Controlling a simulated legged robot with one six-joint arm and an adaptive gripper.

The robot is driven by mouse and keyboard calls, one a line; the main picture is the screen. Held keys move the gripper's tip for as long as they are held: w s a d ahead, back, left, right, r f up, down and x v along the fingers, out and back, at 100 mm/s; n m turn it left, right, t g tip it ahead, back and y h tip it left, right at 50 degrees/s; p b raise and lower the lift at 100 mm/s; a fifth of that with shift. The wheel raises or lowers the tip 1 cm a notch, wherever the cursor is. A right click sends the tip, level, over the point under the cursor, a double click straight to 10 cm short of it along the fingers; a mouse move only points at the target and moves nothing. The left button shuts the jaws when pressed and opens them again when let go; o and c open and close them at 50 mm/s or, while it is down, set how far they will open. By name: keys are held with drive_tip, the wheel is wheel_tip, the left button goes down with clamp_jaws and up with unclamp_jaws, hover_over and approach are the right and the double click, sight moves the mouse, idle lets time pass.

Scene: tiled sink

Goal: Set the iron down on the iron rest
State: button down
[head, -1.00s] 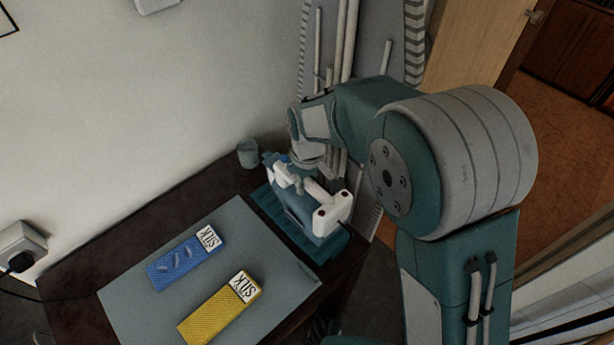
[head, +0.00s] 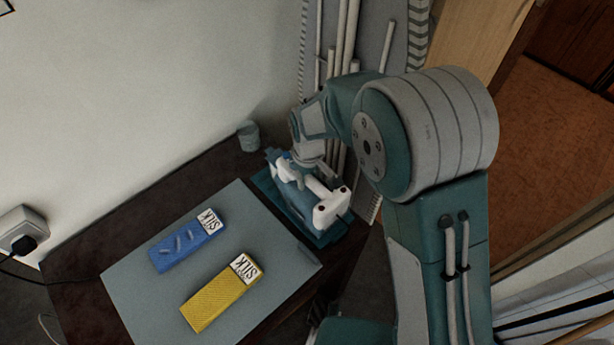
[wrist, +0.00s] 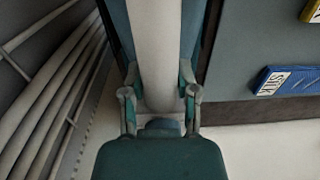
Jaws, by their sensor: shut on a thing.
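The iron (head: 325,206), white and blue, is at the far right end of the table in the head view, at the teal iron rest (head: 267,184). The rest shows as a flat teal plate under and around the iron. I cannot tell whether the iron touches it. My gripper (head: 312,172) is above the iron and shut on its white handle. In the wrist view the handle (wrist: 155,50) runs between the two fingers of my gripper (wrist: 160,90). The iron's underside is hidden.
A blue SILK box (head: 185,243) and a yellow SILK box (head: 222,295) lie on the grey mat (head: 140,280). A small grey-green cup (head: 248,136) stands near the wall behind the rest. White tubes (head: 348,60) and a grey board stand behind the gripper.

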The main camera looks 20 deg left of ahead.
drive_tip(key=shift+f, duration=0.2)
idle(0.6)
drive_tip(key=shift+c, duration=1.4)
unclamp_jaws()
drive_tip(key=shift+f, duration=0.1)
drive_tip(key=shift+f, duration=0.1)
drive_tip(key=r, duration=1.2)
drive_tip(key=shift+w, duration=0.2)
